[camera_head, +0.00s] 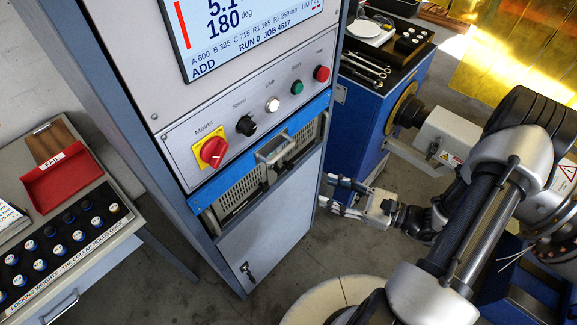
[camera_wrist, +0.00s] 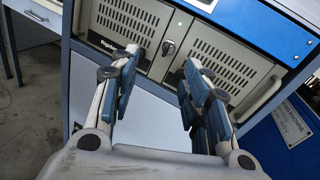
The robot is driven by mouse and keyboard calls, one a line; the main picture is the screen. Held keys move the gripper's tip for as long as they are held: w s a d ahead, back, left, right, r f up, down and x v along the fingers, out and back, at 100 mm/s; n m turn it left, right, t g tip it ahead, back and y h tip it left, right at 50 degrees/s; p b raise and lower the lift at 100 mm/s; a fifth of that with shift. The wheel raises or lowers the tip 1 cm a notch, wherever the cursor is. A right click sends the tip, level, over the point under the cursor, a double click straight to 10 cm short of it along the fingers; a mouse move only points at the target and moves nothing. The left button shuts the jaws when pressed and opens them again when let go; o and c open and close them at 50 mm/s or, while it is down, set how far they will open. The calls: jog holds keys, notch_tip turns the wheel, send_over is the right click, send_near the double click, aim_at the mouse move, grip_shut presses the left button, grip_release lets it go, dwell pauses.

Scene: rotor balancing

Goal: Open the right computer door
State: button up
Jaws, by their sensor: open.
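The computer sits in the cabinet bay under a blue strip. In the wrist view its right computer door (camera_wrist: 232,62) is a beige vented panel, and it looks shut. The left vented door (camera_wrist: 128,20) is beside it. A small lock or latch (camera_wrist: 168,47) lies between them, with a green light above. A silver handle (camera_wrist: 262,97) stands at the right edge. My gripper (camera_wrist: 162,60) is open and empty, its fingers pointing at the computer front and covering parts of it. In the head view my gripper (camera_head: 324,190) is right of the cabinet, apart from it.
The cabinet's control panel (camera_head: 250,120) with a red switch and several knobs is above the computer. A plain lower door (camera_head: 270,232) with a key is below. A blue machine (camera_head: 375,105) stands behind. A weights table (camera_head: 85,260) is at left. Open floor lies near the gripper.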

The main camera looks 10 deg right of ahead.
aim_at(292, 167)
notch_tip(292, 167, down, 6)
jog(key=d+m+t+h, duration=0.3)
jog(key=m+t, duration=0.1)
jog(key=m, duration=0.1)
jog(key=b+x, duration=0.3)
jog(key=x, duration=1.4)
jog(key=shift+w+f, duration=0.1)
jog(key=shift+c, duration=0.4)
grip_shut()
